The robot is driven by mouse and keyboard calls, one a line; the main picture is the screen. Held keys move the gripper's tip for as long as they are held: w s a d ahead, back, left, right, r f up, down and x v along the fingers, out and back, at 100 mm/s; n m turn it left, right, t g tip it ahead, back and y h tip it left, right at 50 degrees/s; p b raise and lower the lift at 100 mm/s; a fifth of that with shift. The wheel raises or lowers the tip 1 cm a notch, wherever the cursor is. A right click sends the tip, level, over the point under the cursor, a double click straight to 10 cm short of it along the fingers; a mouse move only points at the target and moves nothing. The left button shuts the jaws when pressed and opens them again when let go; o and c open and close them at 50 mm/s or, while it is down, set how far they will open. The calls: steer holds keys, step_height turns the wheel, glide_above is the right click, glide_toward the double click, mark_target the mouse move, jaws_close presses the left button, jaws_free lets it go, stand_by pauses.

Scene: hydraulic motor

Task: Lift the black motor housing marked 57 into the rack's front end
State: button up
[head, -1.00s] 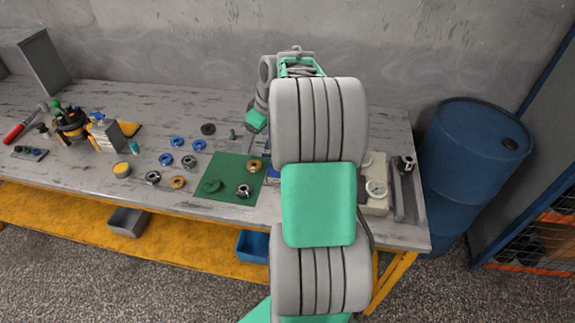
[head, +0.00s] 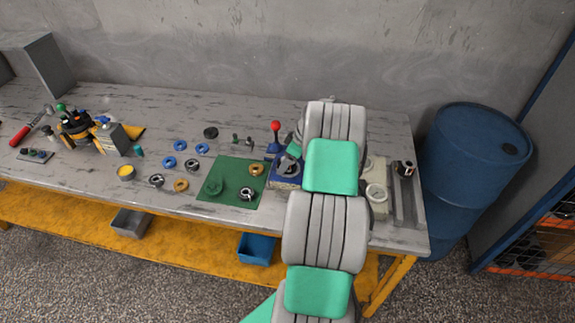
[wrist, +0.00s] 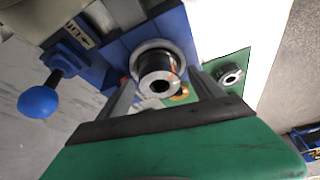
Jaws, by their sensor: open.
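I cannot read the mark 57 on any part. In the wrist view, a dark round housing with a bright metal bore (wrist: 158,74) sits in a blue fixture (wrist: 118,50). My gripper (wrist: 162,84) is open, with one finger on each side of this part in the picture; I cannot tell whether they touch it. The blue fixture also shows in the head view (head: 284,183), while my arm hides the gripper there. A grey railed rack (head: 406,205) stands at the bench's right end. A dark round part with a pale face (head: 404,168) is at its far end.
A red-knobbed lever (head: 276,126) stands behind the fixture. A pale block (head: 377,197) lies beside the rack.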

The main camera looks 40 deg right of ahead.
jaws_close()
stand_by(0.7)
steer(key=shift+r, duration=0.1)
